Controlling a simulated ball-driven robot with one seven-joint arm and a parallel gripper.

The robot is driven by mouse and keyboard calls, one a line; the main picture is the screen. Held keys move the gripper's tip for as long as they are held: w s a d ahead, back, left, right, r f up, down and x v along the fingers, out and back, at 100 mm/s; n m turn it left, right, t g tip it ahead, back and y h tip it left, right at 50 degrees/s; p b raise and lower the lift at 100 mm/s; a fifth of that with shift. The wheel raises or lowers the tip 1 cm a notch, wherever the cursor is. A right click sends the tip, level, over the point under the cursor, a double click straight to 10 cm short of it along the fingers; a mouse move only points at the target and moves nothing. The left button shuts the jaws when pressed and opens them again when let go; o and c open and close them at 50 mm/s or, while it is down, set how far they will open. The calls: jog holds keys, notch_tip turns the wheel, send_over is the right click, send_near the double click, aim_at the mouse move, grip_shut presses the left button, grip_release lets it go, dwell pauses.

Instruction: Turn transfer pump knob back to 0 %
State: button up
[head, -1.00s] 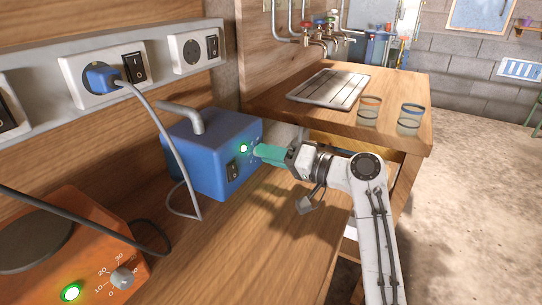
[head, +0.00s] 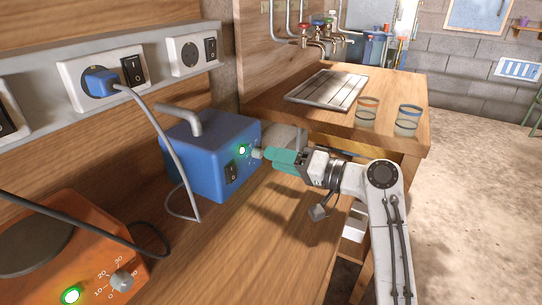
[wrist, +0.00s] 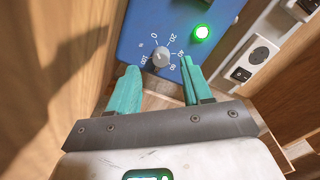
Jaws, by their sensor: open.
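The transfer pump is a blue box (head: 212,160) with a grey pipe on top, standing on the wooden bench. Its grey knob (wrist: 161,57) sits on the front face, inside a printed scale with 0, 20, 40, 60 and 100 in the wrist view. A green lamp (wrist: 202,32) glows beside it. The knob also shows in the head view (head: 257,153). My gripper (wrist: 160,78) has teal fingers, open and apart, one on either side below the knob and not closed on it. In the head view my gripper (head: 268,156) is just right of the knob. The knob's exact setting is hard to read.
An orange heater (head: 60,245) with its own knob and green lamp stands at lower left. Power sockets (head: 97,80) line the wall, with a grey cable hanging down. A drain tray (head: 327,90) and two glasses (head: 367,112) are on the bench behind.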

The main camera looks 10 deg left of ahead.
jog(key=p+v, duration=0.1)
jog(key=v, duration=0.7)
